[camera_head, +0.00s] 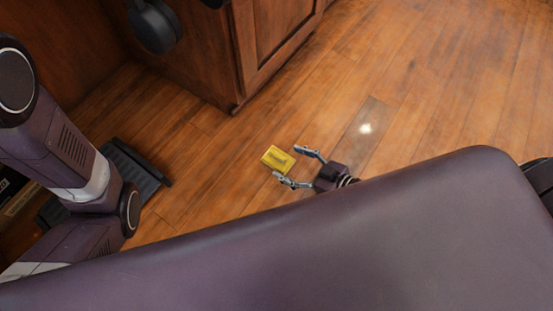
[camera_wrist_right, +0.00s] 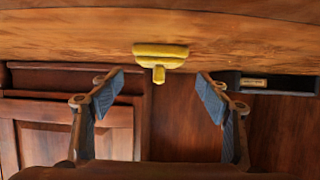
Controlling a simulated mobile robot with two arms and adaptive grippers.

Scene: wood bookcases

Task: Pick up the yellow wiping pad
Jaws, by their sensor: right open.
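The yellow wiping pad (camera_head: 277,158) lies on the wood floor in the head view, in front of the cabinet. My right gripper (camera_head: 289,165) is open and low beside it, with its two fingers pointing at the pad. The pad is at or just beyond the fingertips, and I cannot tell whether they touch it. In the right wrist view, the pad (camera_wrist_right: 161,50) shows a wide body and a short stub. It sits centred beyond the spread fingers of the right gripper (camera_wrist_right: 160,85), with nothing between them. My left gripper is not in view.
A wood cabinet (camera_head: 277,30) stands behind the pad, its corner reaching the floor close by. The same wood panelling (camera_wrist_right: 75,137) fills the lower wrist view. The wood floor (camera_head: 430,80) to the right is clear. My own body hides the near floor.

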